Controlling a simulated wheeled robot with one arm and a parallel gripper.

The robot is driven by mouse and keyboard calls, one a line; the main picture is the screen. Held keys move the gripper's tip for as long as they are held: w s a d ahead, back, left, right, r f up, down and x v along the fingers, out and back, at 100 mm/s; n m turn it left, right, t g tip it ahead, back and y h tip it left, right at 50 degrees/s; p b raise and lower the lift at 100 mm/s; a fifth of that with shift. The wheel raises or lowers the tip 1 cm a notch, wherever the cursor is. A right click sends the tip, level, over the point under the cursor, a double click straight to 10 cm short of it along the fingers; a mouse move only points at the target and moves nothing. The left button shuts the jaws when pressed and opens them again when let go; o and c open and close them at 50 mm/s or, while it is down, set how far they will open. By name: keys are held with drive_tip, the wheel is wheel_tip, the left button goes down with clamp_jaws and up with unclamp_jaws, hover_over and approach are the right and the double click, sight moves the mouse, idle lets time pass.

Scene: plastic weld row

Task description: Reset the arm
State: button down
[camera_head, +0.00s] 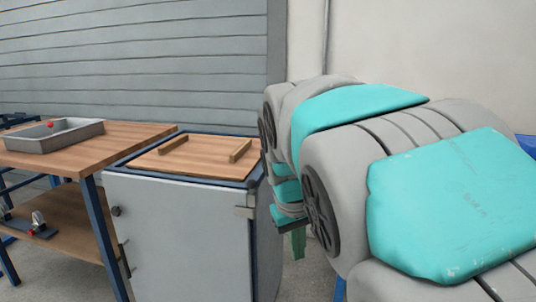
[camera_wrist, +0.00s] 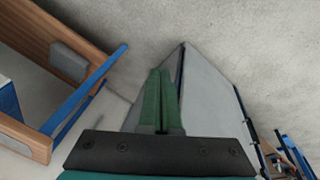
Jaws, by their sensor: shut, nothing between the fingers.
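My gripper (camera_wrist: 161,74) shows in the wrist view with its two green fingers side by side and shut, holding nothing. It points down toward the grey concrete floor, with a grey panel behind and beside the fingers. In the head view my grey and turquoise arm fills the right side. Only a green tip of my gripper (camera_head: 298,243) shows there, below the arm and to the right of the cabinet; the rest is hidden by the arm.
A grey cabinet (camera_head: 185,235) with a wooden top (camera_head: 195,157) stands left of my arm. A wooden workbench (camera_head: 110,140) at the left carries a grey tray (camera_head: 50,141) with a red object (camera_head: 50,124). A lower shelf (camera_head: 75,215) holds small parts. A slatted grey wall stands behind.

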drive_tip(key=s+d+f+m+g, duration=0.1)
drive_tip(key=s+d+f, duration=0.2)
drive_tip(key=s, duration=0.5)
drive_tip(key=s+d+f+m+g, duration=0.1)
drive_tip(key=s+d+f, duration=0.2)
drive_tip(key=s+f, duration=0.3)
drive_tip(key=s+d+f+m+g+y, duration=0.1)
drive_tip(key=s+f, duration=0.4)
drive_tip(key=s, duration=0.7)
drive_tip(key=shift+d+f+m+g, duration=0.2)
drive_tip(key=shift+d+m+g, duration=0.3)
drive_tip(key=shift+d, duration=0.55)
drive_tip(key=shift+a, duration=0.1)
